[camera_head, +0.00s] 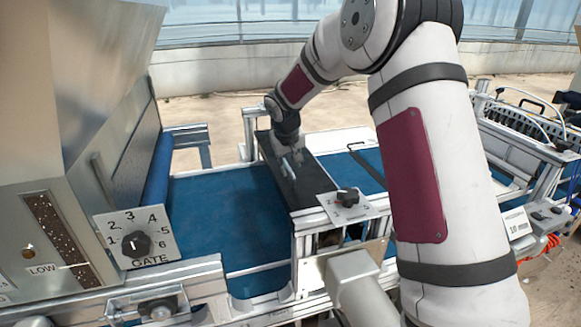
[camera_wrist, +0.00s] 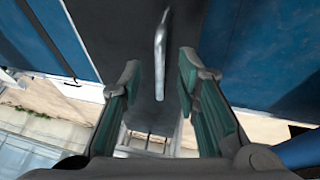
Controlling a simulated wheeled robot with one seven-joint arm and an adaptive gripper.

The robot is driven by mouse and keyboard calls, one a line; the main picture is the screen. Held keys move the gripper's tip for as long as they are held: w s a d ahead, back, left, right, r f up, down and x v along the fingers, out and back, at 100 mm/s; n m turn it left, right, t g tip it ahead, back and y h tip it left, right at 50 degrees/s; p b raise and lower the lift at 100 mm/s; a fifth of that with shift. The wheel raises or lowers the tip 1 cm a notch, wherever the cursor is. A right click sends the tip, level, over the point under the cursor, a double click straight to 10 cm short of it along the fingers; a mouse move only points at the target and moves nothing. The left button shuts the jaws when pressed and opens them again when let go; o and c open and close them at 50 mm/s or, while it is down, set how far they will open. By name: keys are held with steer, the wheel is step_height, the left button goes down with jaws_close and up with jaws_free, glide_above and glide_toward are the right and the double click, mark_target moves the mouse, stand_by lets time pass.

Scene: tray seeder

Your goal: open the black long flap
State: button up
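The black long flap (camera_head: 305,190) lies across the blue conveyor belt as a narrow dark panel and looks closed. In the wrist view the flap (camera_wrist: 118,30) fills the upper middle. A silver bar handle (camera_wrist: 160,50) stands on it, and also shows in the head view (camera_head: 288,170). My gripper (camera_head: 291,152) is over the far half of the flap, close to the handle. In the wrist view my gripper (camera_wrist: 158,72) is open, with the handle showing between its two green-padded fingers. I cannot tell whether either finger touches the handle.
The blue belt (camera_head: 225,210) runs on both sides of the flap. A panel with a black knob (camera_head: 347,197) stands at the flap's near end. The gate dial panel (camera_head: 136,240) and a metal hopper (camera_head: 75,110) are on the left. Metal rails (camera_head: 185,285) edge the belt.

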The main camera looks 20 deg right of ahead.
steer(key=shift+x, duration=1.1)
jaws_close()
steer(key=shift+r, duration=0.1)
